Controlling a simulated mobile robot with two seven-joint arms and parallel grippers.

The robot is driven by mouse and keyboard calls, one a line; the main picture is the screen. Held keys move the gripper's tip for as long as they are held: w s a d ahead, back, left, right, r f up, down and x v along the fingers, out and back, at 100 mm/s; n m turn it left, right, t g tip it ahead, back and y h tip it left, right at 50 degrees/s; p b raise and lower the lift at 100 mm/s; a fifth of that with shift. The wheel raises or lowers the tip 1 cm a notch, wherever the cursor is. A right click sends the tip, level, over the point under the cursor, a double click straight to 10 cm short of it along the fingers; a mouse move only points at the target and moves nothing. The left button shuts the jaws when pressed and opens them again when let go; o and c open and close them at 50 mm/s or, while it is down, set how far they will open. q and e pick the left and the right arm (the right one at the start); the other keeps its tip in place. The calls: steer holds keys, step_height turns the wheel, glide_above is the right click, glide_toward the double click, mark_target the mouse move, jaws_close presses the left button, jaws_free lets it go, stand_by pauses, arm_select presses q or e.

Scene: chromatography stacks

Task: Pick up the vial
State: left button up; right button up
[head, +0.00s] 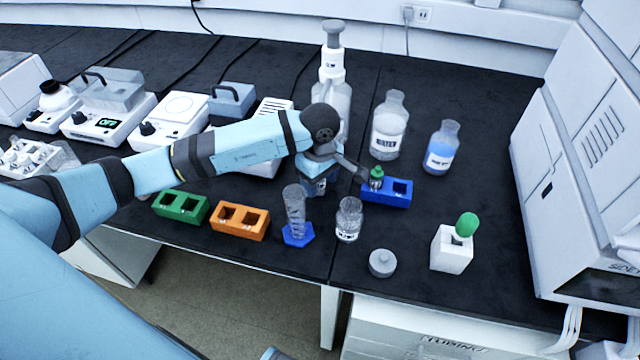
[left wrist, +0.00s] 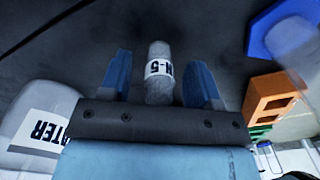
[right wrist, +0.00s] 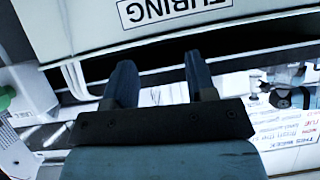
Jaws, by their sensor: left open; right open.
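A small clear vial with a white label marked in dark letters stands between the fingers of my left gripper in the left wrist view (left wrist: 159,78). My left gripper (head: 318,188) points down at the bench in the head view, its fingers apart on either side of the vial, with gaps showing on both sides. Its own hand mostly hides the vial in the head view. My right gripper (right wrist: 158,78) is open and empty in the right wrist view, in front of a drawer front marked TUBING (right wrist: 150,12).
A blue rack (head: 400,196) holding a green-capped tube (head: 376,175) is just right of my left gripper. A measuring cylinder (head: 295,208), glass jar (head: 348,222) and orange rack (head: 240,232) stand nearer the front. A water bottle (head: 388,125) is behind.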

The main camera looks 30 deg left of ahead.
arm_select(q)
steer(key=shift+f, duration=0.35)
steer(key=c, duration=1)
arm_select(e)
steer(key=shift+r, duration=0.1)
arm_select(q)
steer(key=shift+r, duration=0.15)
step_height(320, 180, up, 20)
steer(key=p, duration=0.2)
steer(key=w+d+f+m, duration=0.2)
steer(key=w+f+m, duration=0.45)
steer(key=m, duration=0.85)
steer(key=s+r+p, duration=0.6)
steer(key=r+p, duration=0.3)
steer(key=p, duration=0.2)
steer(key=s+r+p, duration=0.5)
steer(key=r+p, duration=0.3)
steer(key=p, duration=0.3)
steer(key=shift+s+r+p, duration=0.3)
steer(key=shift+s+r, duration=0.05)
steer(key=shift+r, duration=0.05)
arm_select(e)
step_height(320, 180, up, 16)
steer(key=s+d, duration=0.1)
steer(key=d, duration=0.1)
steer(key=shift+s+r+h, duration=0.2)
steer(key=shift+h, duration=0.1)
